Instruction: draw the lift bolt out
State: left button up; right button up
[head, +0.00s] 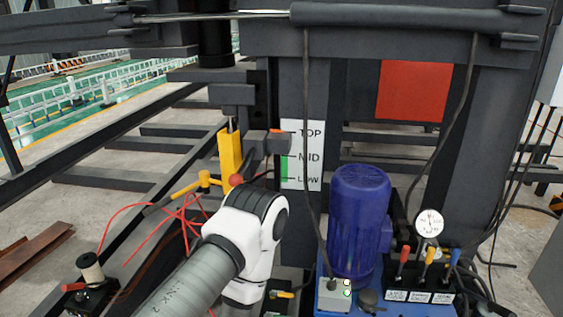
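A yellow rod with a cross-piece (205,180), which looks like the lift bolt, lies roughly level left of a yellow upright plate (230,152). A red ball (236,180) shows just right of the rod, and I cannot tell whether it belongs to it. One arm of mine, apparently the left, rises from the bottom, its white wrist joint just below the ball and plate. This arm hides what lies behind it. I cannot make out its gripper or any grip on the rod. My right gripper is not in view.
A height scale (302,155) reads TOP, MID, LOW, with a dark block (265,142) beside it. A blue motor (359,220), a gauge (429,223) and several levers (430,255) stand right. Dark beams cross overhead.

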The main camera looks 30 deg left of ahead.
aim_at(235, 178)
jog(key=j+u, duration=0.15)
jog(key=u, duration=1)
jog(key=i+l, duration=0.05)
